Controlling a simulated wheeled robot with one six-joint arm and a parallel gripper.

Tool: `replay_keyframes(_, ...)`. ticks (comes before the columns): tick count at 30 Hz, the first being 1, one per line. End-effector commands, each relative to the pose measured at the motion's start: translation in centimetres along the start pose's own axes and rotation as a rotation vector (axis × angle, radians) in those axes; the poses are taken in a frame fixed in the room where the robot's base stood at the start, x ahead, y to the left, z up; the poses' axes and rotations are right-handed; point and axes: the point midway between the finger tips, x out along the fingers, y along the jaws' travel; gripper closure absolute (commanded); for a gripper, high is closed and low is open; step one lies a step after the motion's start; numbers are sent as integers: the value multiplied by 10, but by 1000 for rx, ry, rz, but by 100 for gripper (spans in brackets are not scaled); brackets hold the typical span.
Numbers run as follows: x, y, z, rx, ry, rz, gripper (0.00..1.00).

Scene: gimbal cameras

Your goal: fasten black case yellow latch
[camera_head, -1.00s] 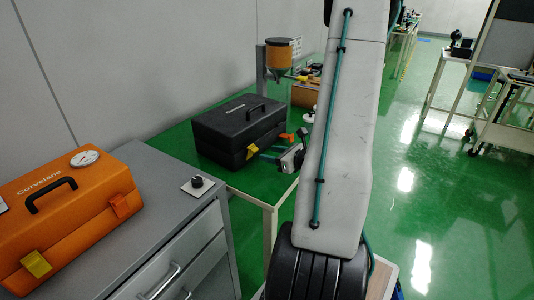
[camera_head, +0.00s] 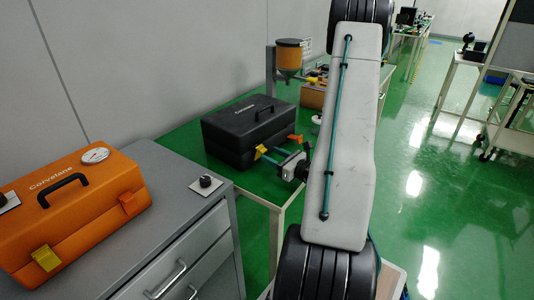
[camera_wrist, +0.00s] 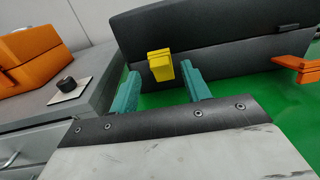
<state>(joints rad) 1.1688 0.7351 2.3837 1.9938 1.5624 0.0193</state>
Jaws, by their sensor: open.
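The black case (camera_head: 240,127) stands shut, handle up, on the green table; its front fills the upper part of the wrist view (camera_wrist: 225,50). Its yellow latch (camera_head: 260,151) sits on the front face and shows in the wrist view (camera_wrist: 160,66), sticking out from the case. My gripper (camera_head: 271,157) is in front of the case, its teal fingers apart and empty. In the wrist view my gripper (camera_wrist: 162,85) has one finger on each side of the latch in the picture; I cannot tell whether they touch it. An orange latch (camera_wrist: 298,66) sticks out further right on the case.
An orange case (camera_head: 75,215) lies on the grey drawer cabinet (camera_head: 165,205) at the left, beside a black knob on a white plate (camera_head: 206,184). Green floor is open at the right.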

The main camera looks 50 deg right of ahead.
Motion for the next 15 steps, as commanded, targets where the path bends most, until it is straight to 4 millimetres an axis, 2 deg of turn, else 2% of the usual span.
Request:
replay_keyframes(1,9,2,0,0,0,4,53)
replay_keyframes(6,27,0,0,1,0,1,53)
replay_keyframes(15,32,0,0,1,1,0,53)
